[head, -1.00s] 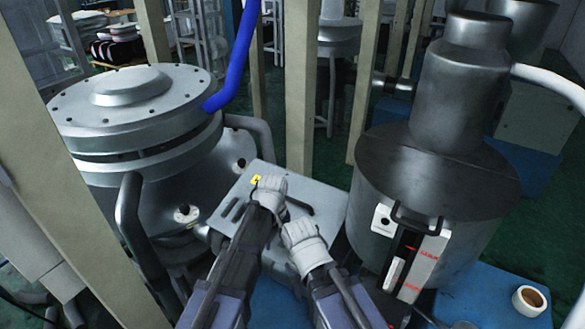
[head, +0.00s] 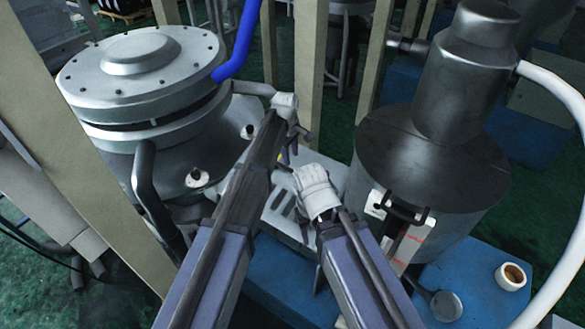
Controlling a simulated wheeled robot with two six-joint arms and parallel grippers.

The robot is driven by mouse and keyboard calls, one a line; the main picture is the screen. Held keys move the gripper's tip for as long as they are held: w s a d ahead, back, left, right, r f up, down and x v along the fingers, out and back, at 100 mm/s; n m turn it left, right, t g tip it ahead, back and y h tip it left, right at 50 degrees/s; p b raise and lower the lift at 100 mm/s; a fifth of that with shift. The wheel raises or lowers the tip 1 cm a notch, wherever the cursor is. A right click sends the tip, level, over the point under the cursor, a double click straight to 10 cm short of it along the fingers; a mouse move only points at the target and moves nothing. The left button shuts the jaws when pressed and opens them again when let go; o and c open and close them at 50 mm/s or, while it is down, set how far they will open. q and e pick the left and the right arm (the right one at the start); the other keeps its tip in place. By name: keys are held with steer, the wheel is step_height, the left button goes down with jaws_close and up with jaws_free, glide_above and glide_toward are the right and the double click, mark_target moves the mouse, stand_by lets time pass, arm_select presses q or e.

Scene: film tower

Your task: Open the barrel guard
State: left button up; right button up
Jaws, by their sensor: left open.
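What looks like the barrel guard, a light grey metal cover with slots (head: 281,203), sits between the two large machines. My arms hide much of it, and I cannot tell whether it is raised. My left gripper (head: 286,104) reaches past the cover toward its far side, beside the left machine's pipe. It is open, and I see nothing held in it. My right gripper (head: 314,188) is at the cover's right part, in front of the right machine. Its fingertips are not clear, and I cannot tell whether it touches the cover.
A round bolted vessel (head: 150,62) with a blue hose (head: 243,38) stands left. A dark metal cylinder (head: 430,165) with a black-handled white box stands right. Beige posts (head: 308,70) rise behind. A tape roll (head: 511,276) lies on the blue base at right.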

mark_target(292, 171)
arm_select(q)
steer(key=f+b, duration=0.6)
steer(key=f, duration=0.1)
steer(key=shift+w+d, duration=0.25)
steer(key=shift+w, duration=0.1)
jaws_close()
stand_by(1.1)
